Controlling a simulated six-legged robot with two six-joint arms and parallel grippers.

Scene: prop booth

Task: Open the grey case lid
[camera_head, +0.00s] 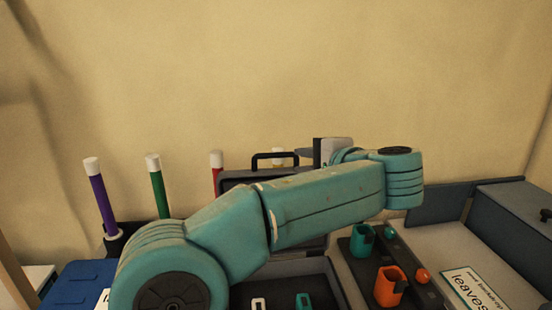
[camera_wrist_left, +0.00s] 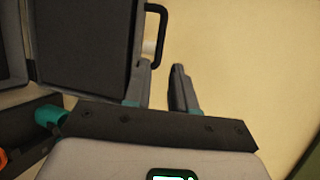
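The grey case lid (camera_head: 232,180) stands raised behind my left arm, with its black handle (camera_head: 275,158) at the top. The case's dark open tray (camera_head: 285,275) shows below the arm. In the left wrist view the lid (camera_wrist_left: 85,45) fills the upper left, and its handle (camera_wrist_left: 157,35) is just beyond the fingertips. My left gripper (camera_wrist_left: 161,67) is open with nothing between its fingers; one finger is close beside the lid, and I cannot tell if they touch. In the head view this gripper (camera_head: 308,154) is right of the handle, partly hidden. My right gripper is not in view.
Purple (camera_head: 101,198), green (camera_head: 158,185) and red (camera_head: 216,172) white-tipped sticks stand at the back left. A blue box (camera_head: 80,282) is front left. A dark rack with teal (camera_head: 362,240) and orange (camera_head: 389,287) cups and a "leaves" card (camera_head: 472,290) are right.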

